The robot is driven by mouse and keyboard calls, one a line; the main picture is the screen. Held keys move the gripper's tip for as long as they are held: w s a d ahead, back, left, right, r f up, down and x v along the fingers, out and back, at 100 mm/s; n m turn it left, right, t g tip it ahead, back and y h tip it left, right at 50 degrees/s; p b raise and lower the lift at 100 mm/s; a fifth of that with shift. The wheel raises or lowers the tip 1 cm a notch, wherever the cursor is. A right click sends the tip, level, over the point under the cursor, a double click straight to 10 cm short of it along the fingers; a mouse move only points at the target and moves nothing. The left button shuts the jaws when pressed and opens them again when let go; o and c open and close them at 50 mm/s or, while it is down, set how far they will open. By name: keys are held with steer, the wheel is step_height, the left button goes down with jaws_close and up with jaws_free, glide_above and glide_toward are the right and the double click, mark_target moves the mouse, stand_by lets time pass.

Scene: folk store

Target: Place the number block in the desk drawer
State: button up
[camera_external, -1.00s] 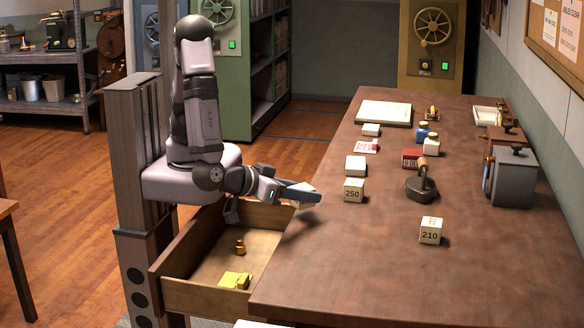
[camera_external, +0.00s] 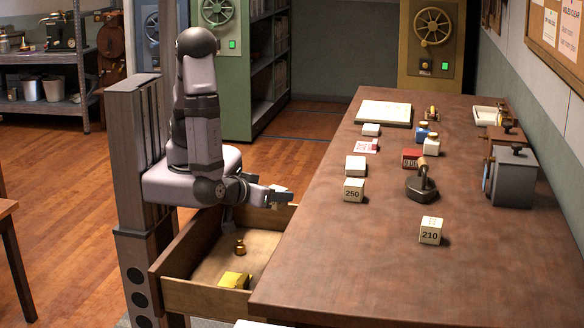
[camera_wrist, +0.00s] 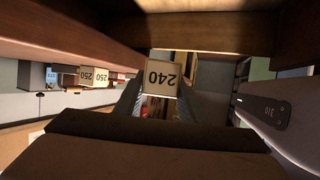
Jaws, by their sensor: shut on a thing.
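The number block, a cream cube marked 240 (camera_wrist: 161,78), is held between the fingers of my gripper (camera_wrist: 158,92) in the wrist view. In the external view my gripper (camera_external: 279,197) is beside the desk's left edge, above the far end of the drawer. A small pale part of the block (camera_external: 279,187) shows there; the rest is hidden by the gripper. The wooden desk drawer (camera_external: 200,297) is pulled open on the desk's left side. A small brass weight (camera_external: 240,247) and a yellow object (camera_external: 235,280) lie in it.
On the desk (camera_external: 350,270) stand blocks marked 250 (camera_external: 353,190) and 210 (camera_external: 431,231), a dark iron-like stamp (camera_external: 422,186), ink bottles (camera_external: 431,146) and a grey box (camera_external: 512,178). The drawer floor has bare room around its contents.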

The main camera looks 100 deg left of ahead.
steer(key=b, duration=0.1)
glide_toward(276, 241)
steer(key=shift+w+a, duration=0.5)
steer(key=shift+w, duration=0.3)
steer(key=shift+w+a, duration=0.45)
steer(key=shift+w, duration=0.4)
steer(key=shift+w+a, duration=0.5)
steer(key=shift+w, duration=0.3)
steer(key=shift+f, duration=0.25)
steer(key=o, duration=1)
steer(key=shift+o, duration=0.2)
steer(key=shift+r, duration=0.15)
steer(key=shift+r, duration=0.15)
steer(key=p+v, duration=0.5)
steer(key=v, duration=0.7)
